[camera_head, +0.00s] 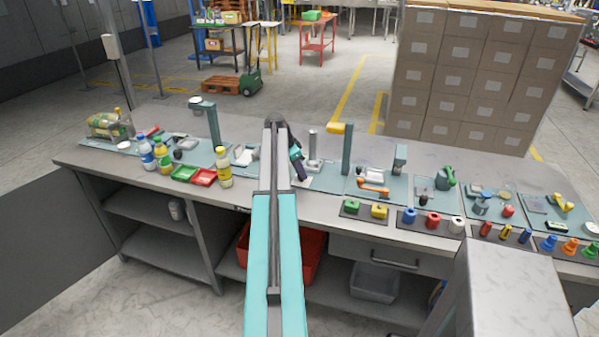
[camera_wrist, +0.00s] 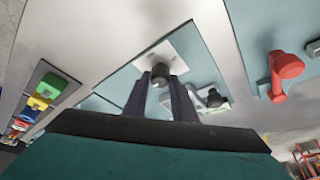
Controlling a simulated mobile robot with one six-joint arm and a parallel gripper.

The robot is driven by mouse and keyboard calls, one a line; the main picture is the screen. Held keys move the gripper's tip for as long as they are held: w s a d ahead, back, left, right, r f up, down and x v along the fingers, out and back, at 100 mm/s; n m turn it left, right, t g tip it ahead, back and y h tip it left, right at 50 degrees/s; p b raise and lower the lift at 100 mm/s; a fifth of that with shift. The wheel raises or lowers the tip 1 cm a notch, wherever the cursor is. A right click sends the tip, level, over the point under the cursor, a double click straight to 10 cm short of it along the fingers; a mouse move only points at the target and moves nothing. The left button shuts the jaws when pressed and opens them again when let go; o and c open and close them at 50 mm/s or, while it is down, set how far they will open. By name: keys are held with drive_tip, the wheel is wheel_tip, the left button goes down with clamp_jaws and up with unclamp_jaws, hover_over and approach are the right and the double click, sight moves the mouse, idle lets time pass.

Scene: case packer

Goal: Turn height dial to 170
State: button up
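In the wrist view, a dark round knob (camera_wrist: 160,74) stands out from a white square plate (camera_wrist: 178,60) on a teal panel; it looks like the height dial. No numbers or pointer can be read on it. My gripper (camera_wrist: 159,80) has its two dark fingers apart, one on each side of the knob, with the knob's end between the tips. A narrow gap seems to show on each side. In the head view, my arm reaches over the bench and my gripper (camera_head: 297,162) is low over the middle stations; the dial cannot be made out there.
A red knobbed part (camera_wrist: 286,66) and a smaller dark knob (camera_wrist: 214,98) are near my gripper. Green (camera_head: 351,205) and yellow (camera_head: 379,211) blocks lie along the front edge. A grey post (camera_head: 313,145) and a teal upright (camera_head: 347,150) stand close right of my gripper.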

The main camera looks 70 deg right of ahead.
drive_tip(key=shift+a, duration=0.1)
drive_tip(key=shift+n, duration=0.3)
drive_tip(key=shift+s+f+n+t+h+b, duration=0.15)
drive_tip(key=shift+n+t+b, duration=0.15)
drive_tip(key=shift+n+b, duration=0.3)
drive_tip(key=shift+s+r+n+t+h+b, duration=0.15)
drive_tip(key=shift+n+t+b, duration=0.2)
drive_tip(key=shift+n, duration=0.45)
drive_tip(key=n+t, duration=0.1)
drive_tip(key=n, duration=0.1)
drive_tip(key=n+b, duration=0.1)
drive_tip(key=n, duration=0.2)
drive_tip(key=shift+t, duration=0.35)
drive_tip(key=n+t, duration=0.1)
drive_tip(key=n, duration=0.1)
drive_tip(key=n+b, duration=0.1)
drive_tip(key=n, duration=0.1)
drive_tip(key=shift+s+n+t, duration=0.2)
drive_tip(key=shift+n+t, duration=0.1)
drive_tip(key=shift+t, duration=0.1)
drive_tip(key=shift+s+n+t+y+b, duration=0.1)
drive_tip(key=shift+n+t+y+b, duration=0.2)
drive_tip(key=shift+n, duration=0.9)
drive_tip(key=shift+n+t+y+b, duration=0.2)
drive_tip(key=shift+n+t, duration=0.2)
drive_tip(key=shift+n, duration=0.8)
